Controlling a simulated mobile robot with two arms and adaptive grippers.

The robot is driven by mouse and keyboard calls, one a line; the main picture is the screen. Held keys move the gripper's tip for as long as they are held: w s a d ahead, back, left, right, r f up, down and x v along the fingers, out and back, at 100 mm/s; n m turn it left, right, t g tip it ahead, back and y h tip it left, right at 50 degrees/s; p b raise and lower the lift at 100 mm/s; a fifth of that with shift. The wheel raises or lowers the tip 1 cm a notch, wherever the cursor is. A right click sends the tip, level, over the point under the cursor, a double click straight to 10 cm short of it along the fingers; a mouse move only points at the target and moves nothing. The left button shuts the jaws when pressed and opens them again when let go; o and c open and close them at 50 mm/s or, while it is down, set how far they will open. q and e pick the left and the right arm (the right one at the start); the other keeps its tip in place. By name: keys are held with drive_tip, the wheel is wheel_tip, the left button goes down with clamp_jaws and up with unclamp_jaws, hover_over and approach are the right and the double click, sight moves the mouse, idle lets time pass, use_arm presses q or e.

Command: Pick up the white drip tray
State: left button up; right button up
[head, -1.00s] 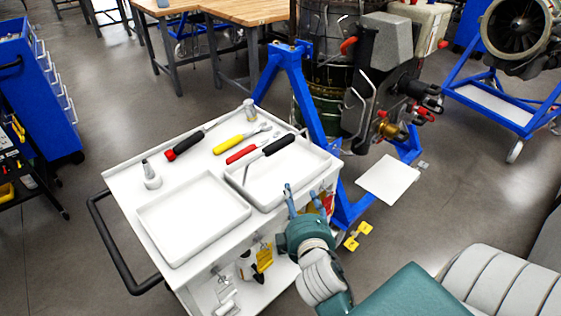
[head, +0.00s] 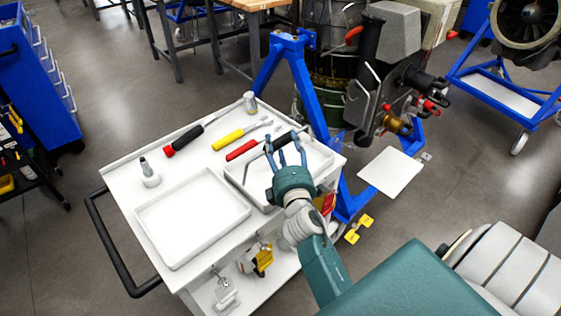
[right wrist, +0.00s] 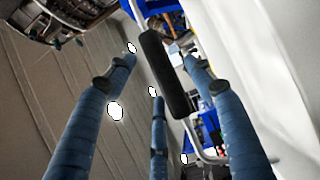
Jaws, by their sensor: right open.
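Two shallow white trays lie side by side on top of a white cart: an empty left tray (head: 193,219) and a right tray (head: 238,178). I cannot tell which one is called the drip tray. My right gripper (head: 285,146) is open above the right tray and hides part of it. Its fingers reach toward a black-handled tool (head: 279,143) with a bent grey rod. In the right wrist view the black handle (right wrist: 165,75) shows between the spread fingers, and I cannot tell if they touch it. My left gripper is not in view.
The cart top (head: 128,183) also holds a red-black screwdriver (head: 187,138), a yellow-handled tool (head: 229,140), a red-handled tool (head: 243,149), and a small bottle (head: 149,174). A blue stand (head: 300,85) stands close behind. A white flat panel (head: 390,174) is low at right.

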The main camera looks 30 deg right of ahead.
drive_tip(key=shift+x, duration=1.1)
drive_tip(key=shift+w, duration=0.15)
clamp_jaws()
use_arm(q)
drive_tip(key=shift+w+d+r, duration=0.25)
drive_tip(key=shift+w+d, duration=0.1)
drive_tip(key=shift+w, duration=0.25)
use_arm(e)
drive_tip(key=shift+r, duration=0.1)
